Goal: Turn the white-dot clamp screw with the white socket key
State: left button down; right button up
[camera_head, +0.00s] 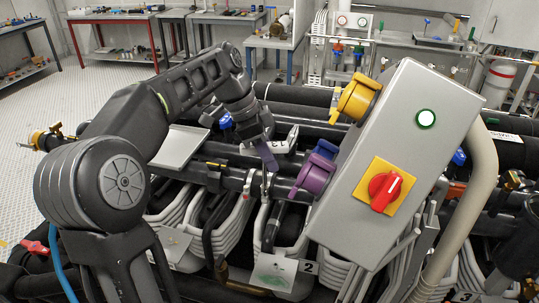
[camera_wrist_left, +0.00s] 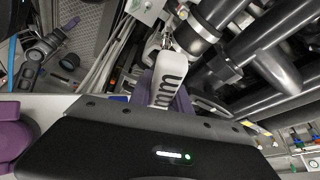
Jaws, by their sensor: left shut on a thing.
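My left gripper (camera_head: 268,152) reaches in from the left over the dark pipes, with its purple finger pointing down. It is shut on the white socket key (camera_head: 284,142), whose white body shows beside the finger. In the left wrist view the key (camera_wrist_left: 167,80) carries dark lettering and stands out from between the purple fingers. Its far end lies close to a metal clamp (camera_wrist_left: 194,40) around a dark pipe. I cannot tell whether the two touch. I cannot make out a white dot on any screw. My right gripper is not in view.
A grey control box (camera_head: 390,150) with a red rotary switch (camera_head: 384,191) stands tilted right of the gripper. Yellow (camera_head: 357,97) and purple (camera_head: 315,172) connectors stick out from its left side. A grey tray (camera_head: 181,147) lies left. White hoses and pipes crowd the space below.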

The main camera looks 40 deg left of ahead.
aim_at(269, 144)
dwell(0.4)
pick_arm(q)
jog(key=shift+r, duration=0.2)
jog(key=shift+w+r, duration=0.2)
jog(key=shift+r, duration=0.3)
jog(key=shift+s+r+p, duration=0.25)
jog(key=shift+r+p, duration=0.1)
jog(key=shift+p, duration=0.1)
jog(key=shift+w+r, duration=0.15)
jog(key=shift+r, duration=0.35)
